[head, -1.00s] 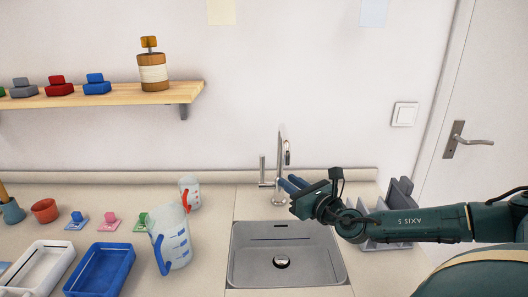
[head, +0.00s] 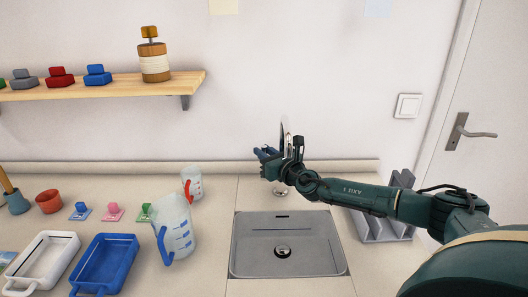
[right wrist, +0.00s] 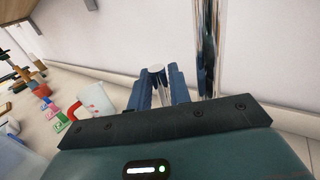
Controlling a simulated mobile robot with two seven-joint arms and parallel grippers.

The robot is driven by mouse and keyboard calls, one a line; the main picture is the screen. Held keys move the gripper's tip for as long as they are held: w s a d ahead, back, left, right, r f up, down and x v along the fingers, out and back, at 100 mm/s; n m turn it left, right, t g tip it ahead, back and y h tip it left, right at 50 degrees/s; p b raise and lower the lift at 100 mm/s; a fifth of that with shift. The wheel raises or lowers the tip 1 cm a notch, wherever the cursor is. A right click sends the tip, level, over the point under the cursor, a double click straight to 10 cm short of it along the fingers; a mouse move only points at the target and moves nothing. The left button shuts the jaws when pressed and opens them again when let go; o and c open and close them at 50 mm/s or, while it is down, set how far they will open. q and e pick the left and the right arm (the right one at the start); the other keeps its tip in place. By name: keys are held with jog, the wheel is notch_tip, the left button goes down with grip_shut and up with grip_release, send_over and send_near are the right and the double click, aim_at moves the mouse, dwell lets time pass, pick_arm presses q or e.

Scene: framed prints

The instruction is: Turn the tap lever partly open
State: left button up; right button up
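The chrome tap stands behind the sink; its spout (head: 282,136) shows above my right gripper (head: 266,153), which hides much of the tap. In the right wrist view the tap's upright pipe (right wrist: 207,45) is to the right of the blue fingers. The tap lever (right wrist: 157,72), a slim upright chrome rod with a wider top, shows between the two fingers. The fingers stand apart on either side of it, with a narrow gap visible; I cannot tell whether either one touches it. In the head view the lever is hidden behind the gripper. My left gripper is not in view.
The sink basin (head: 284,262) is empty below my right arm. A grey rack (head: 385,222) is to the right. A wooden shelf (head: 120,86) hangs at upper left.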

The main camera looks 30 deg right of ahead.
jog(key=shift+w, duration=0.25)
jog(key=shift+c, duration=0.6)
grip_shut()
